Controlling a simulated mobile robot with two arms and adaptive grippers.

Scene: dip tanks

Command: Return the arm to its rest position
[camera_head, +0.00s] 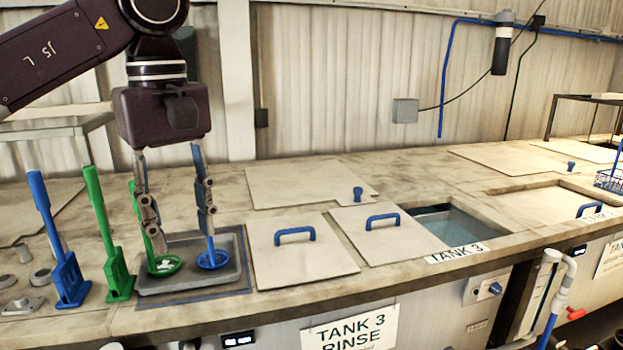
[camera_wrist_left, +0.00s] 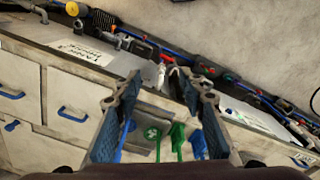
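My left gripper (camera_head: 181,240) hangs down in the head view with its two fingers apart and nothing seen between them. It is above a grey tray (camera_head: 190,286) on the counter. A green ladle (camera_head: 163,266) with white pieces in its bowl and a blue ladle (camera_head: 212,261) are in the tray. Their handles run up close to the fingers; contact cannot be told. In the left wrist view, the fingers are spread wide, with the green ladle (camera_wrist_left: 153,132) below. My right gripper is not in view.
A blue upright holder (camera_head: 70,280) and a green one (camera_head: 118,275) stand left of the tray. Lids with blue handles (camera_head: 302,256) lie to the right, beside open tank 3 (camera_head: 450,228). A wall (camera_head: 330,90) rises behind the counter.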

